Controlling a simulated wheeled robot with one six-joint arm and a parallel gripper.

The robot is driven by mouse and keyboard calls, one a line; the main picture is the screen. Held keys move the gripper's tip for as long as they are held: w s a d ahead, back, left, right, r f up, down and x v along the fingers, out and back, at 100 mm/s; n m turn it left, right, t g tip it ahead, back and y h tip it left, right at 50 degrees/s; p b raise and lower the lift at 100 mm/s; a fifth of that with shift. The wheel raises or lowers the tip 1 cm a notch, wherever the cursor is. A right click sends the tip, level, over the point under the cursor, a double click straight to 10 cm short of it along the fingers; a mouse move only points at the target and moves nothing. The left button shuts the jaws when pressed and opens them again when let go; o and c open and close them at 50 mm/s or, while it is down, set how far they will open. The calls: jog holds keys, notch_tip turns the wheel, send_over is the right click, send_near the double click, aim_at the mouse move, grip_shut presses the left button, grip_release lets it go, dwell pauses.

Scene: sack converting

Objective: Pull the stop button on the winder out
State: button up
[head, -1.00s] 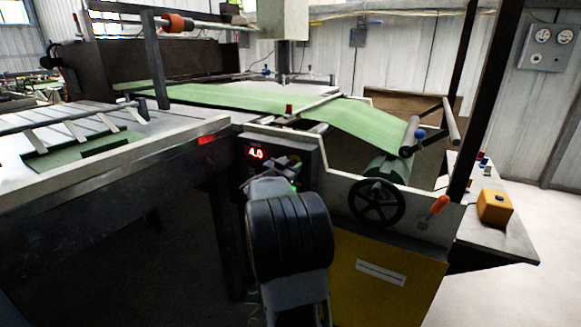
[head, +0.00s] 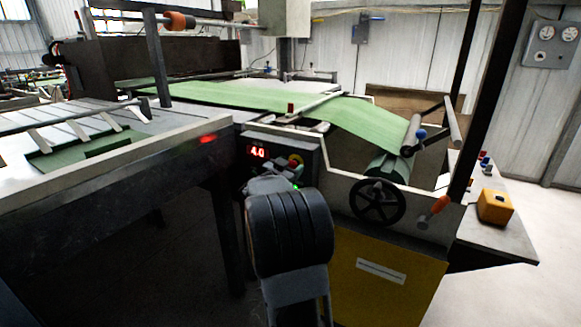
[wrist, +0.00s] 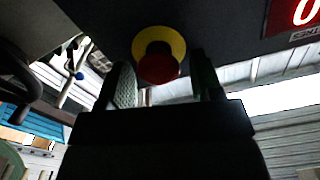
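The stop button (wrist: 160,66) is a red mushroom head on a yellow collar, on the winder's dark control panel. In the wrist view it shows between the two fingers of my gripper (wrist: 162,82). The fingers are apart, with a gap on both sides of the red head, so my gripper is open and holds nothing. How deep the fingertips reach beside the head is unclear. In the head view the stop button (head: 296,160) shows just above my gripper (head: 278,184), whose fingers are largely hidden by my wrist.
A lit red display (head: 258,152) reads 4.0 on the same panel, left of the button. A black handwheel (head: 377,202) and an orange-handled lever (head: 434,211) stand to the right. Green web (head: 240,96) runs above. A yellow box (head: 494,207) sits on the right shelf.

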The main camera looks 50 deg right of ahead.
jog(key=shift+o, duration=0.5)
jog(key=p+v, duration=0.2)
jog(key=v, duration=1.1)
jog(key=shift+a, duration=0.35)
jog(key=shift+s, duration=0.1)
